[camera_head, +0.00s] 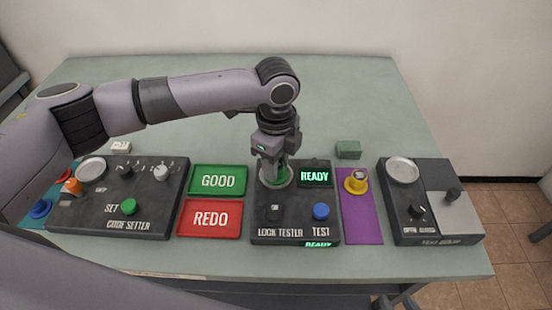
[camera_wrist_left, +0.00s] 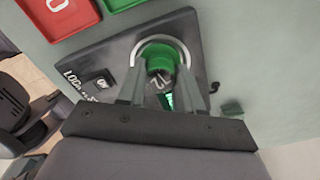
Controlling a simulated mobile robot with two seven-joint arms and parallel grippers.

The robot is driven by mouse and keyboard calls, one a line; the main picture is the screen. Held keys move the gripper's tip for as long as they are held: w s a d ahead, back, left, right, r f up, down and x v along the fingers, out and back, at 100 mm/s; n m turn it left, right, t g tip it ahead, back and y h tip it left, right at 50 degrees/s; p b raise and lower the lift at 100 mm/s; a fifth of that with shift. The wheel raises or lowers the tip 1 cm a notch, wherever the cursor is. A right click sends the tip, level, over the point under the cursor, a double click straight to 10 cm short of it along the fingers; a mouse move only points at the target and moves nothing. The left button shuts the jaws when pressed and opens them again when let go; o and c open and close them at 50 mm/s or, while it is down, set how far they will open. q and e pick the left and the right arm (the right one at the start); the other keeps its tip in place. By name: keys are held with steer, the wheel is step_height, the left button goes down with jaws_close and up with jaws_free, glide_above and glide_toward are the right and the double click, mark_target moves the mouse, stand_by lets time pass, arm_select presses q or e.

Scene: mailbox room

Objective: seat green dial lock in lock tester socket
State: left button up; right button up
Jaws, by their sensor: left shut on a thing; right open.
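The green dial lock (camera_head: 280,171) is at the round socket (camera_head: 263,183) of the dark lock tester (camera_head: 297,226). In the left wrist view the green lock (camera_wrist_left: 162,58) is inside the socket's pale metal ring (camera_wrist_left: 141,46). My left gripper (camera_head: 271,168) points down over the socket and is shut on the lock, with a finger on each side of it. The fingers (camera_wrist_left: 163,80) hide part of the lock, so I cannot tell whether it sits fully down. My right gripper is not in view.
The tester display (camera_head: 315,176) reads READY; a blue TEST button (camera_head: 321,211) is below it. Green GOOD (camera_head: 218,181) and red REDO (camera_head: 210,218) trays lie left. A yellow lock (camera_head: 356,183) stands on a purple mat (camera_head: 362,222) at right.

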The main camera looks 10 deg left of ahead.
arm_select(q)
steer(key=shift+p, duration=0.6)
steer(key=o, duration=1.4)
steer(key=shift+f, duration=0.1)
steer(key=shift+c, duration=0.2)
step_height(320, 180, up, 3)
steer(key=p, duration=0.3)
steer(key=shift+r+p, duration=0.85)
steer(key=shift+r, duration=0.7)
